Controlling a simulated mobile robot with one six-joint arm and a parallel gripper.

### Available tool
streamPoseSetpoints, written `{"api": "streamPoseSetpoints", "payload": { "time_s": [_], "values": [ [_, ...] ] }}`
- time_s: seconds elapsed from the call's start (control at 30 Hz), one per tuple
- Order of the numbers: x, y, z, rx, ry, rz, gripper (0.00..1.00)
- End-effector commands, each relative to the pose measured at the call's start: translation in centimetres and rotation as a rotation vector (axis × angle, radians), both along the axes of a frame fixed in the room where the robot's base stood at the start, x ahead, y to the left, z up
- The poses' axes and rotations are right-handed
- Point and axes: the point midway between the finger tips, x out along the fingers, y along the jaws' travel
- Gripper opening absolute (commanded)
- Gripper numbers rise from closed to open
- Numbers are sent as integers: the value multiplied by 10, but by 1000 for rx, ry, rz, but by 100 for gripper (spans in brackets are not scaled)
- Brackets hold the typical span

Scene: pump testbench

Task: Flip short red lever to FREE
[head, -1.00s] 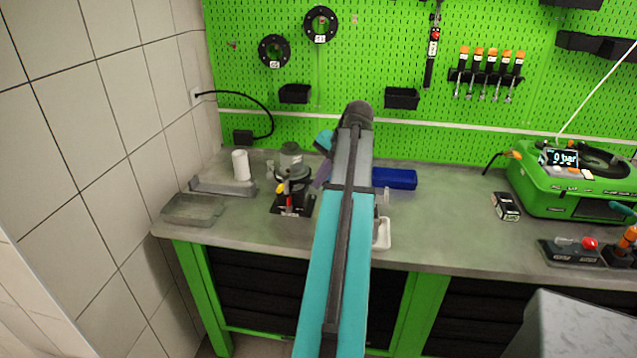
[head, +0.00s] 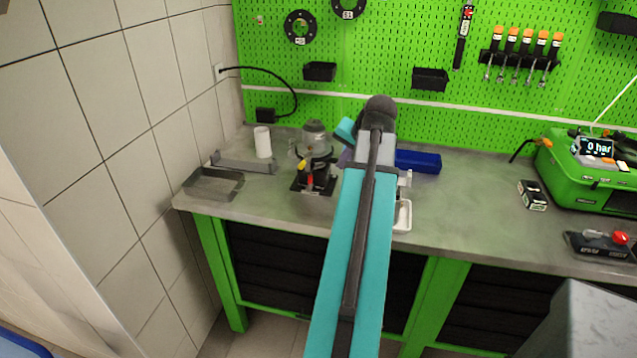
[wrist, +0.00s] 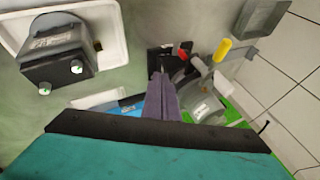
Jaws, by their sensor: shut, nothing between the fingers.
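The short red lever (head: 311,181) is a small red tip low on the front of the dark and clear pump fixture (head: 315,150), near the left of the bench. A yellow-tipped lever (head: 302,165) is beside it. In the wrist view the red lever (wrist: 185,49) is just right of and beyond my fingertips, apart from them in the picture; the yellow lever (wrist: 222,49) is farther right. My gripper (wrist: 161,78) has purple fingers, closed together and empty. In the head view my arm hides most of it. I cannot tell the red lever's position marking.
A white tray (wrist: 117,28) holds a dark box (wrist: 58,58) with two metal pins. A grey tray (head: 213,184) and a white cylinder (head: 262,142) stand left of the fixture. A blue box (head: 418,161) lies right of my arm. The tiled wall (head: 140,120) bounds the left.

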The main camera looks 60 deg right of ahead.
Motion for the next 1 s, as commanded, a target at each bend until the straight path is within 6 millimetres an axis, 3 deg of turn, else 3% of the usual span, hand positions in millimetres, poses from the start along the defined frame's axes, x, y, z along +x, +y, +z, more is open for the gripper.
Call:
{"api": "streamPoseSetpoints", "payload": {
  "time_s": [0.4, 1.0],
  "values": [
    [-8, 34, -17, -138, -19, 11, 0],
    [-5, 35, -17, -145, -23, 16, 0]
  ]
}}
